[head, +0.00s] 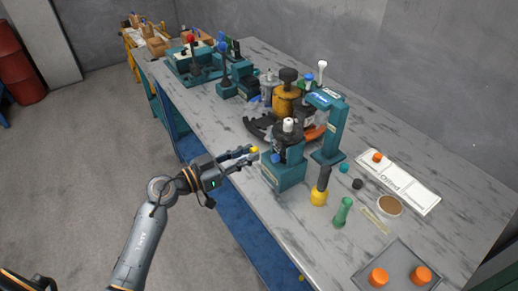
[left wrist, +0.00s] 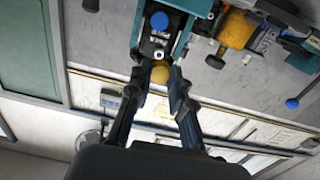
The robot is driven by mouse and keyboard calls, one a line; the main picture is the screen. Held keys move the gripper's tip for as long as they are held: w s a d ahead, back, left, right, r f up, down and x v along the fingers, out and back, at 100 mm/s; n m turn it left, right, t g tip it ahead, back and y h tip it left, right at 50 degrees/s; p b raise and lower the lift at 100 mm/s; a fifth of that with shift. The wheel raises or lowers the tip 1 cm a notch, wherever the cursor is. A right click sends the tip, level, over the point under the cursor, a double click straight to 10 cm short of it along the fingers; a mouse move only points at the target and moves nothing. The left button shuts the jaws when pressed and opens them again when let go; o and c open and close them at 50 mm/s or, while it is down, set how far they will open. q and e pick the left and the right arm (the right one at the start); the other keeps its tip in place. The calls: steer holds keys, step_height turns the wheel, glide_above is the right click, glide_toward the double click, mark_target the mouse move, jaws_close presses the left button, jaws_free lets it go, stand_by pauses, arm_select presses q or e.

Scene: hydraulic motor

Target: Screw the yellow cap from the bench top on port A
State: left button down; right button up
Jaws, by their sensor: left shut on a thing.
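My left gripper (head: 246,157) is shut on the small yellow cap (head: 254,149), which sits between its fingertips. The cap also shows in the left wrist view (left wrist: 160,74), with a finger on each side. The hydraulic motor (head: 289,145) stands upright in a teal fixture (head: 284,176) at the bench's front edge, just right of the gripper. A blue cap (head: 276,157) is on the motor's near side and shows in the left wrist view (left wrist: 159,20). The held cap looks close to the fixture but apart from it. I cannot make out which opening is port A. My right gripper is not in view.
A teal press (head: 330,130) stands behind the motor. A grey tray (head: 398,270) with orange caps is at front right. Open floor (head: 90,170) lies left of the bench.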

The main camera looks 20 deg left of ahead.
arm_select(q)
steer(key=b+x, duration=0.1)
steer(key=x, duration=0.2)
steer(key=shift+b, duration=0.4)
steer(key=shift+x, duration=0.8)
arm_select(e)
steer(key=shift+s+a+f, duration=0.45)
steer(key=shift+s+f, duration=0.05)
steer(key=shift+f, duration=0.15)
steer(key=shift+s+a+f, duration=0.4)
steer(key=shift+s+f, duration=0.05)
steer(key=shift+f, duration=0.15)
arm_select(q)
steer(key=shift+r, duration=0.1)
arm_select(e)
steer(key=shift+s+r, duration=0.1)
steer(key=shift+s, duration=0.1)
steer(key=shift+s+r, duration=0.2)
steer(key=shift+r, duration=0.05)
arm_select(q)
steer(key=shift+p, duration=0.5)
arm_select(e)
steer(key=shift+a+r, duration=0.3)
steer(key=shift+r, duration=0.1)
arm_select(q)
steer(key=shift+p, duration=0.75)
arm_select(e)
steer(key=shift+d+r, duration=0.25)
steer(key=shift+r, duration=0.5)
